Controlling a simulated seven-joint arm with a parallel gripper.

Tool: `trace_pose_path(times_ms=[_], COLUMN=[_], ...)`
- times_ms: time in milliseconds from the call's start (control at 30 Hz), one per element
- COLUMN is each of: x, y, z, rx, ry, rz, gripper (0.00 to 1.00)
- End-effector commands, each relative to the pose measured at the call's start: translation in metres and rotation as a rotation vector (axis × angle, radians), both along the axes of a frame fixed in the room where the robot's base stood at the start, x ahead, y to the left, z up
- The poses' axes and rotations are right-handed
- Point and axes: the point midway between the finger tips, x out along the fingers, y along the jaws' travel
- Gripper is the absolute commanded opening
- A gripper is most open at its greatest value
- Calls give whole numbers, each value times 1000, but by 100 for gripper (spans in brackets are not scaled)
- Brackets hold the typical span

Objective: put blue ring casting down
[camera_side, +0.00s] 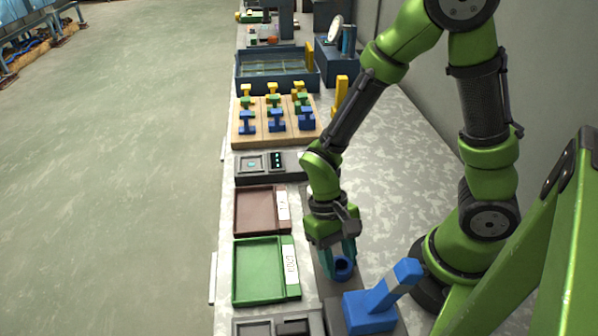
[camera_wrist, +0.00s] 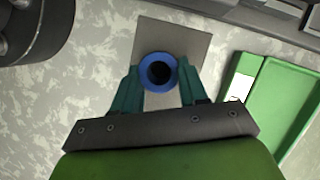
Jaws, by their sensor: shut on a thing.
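The blue ring casting (camera_side: 343,267) is between the fingers of my gripper (camera_side: 334,262), which is shut on it. In the wrist view the ring (camera_wrist: 158,58) shows its round rim and dark centre hole. The teal fingertips of my gripper (camera_wrist: 158,82) press on it from both sides. A grey square plate (camera_wrist: 196,42) lies beneath the ring in the wrist view. I cannot tell whether the ring touches the plate or hangs above it.
A green tray (camera_side: 237,270) and a brown tray (camera_side: 238,212) stand to the left. A blue device with a raised handle (camera_side: 368,318) is close in front. A wooden rack (camera_side: 237,138) of coloured parts and a dark blue basin (camera_side: 242,80) are farther back.

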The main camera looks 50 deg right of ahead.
Motion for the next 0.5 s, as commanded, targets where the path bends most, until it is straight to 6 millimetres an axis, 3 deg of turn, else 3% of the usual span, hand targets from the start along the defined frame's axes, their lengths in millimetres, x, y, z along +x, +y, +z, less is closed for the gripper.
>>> trace_pose_path(times_ms=[167,500], x=[1,1], y=[0,0], z=[21,85], rx=[2,2], ry=[-8,-6], rz=[0,-2], gripper=[11,11])
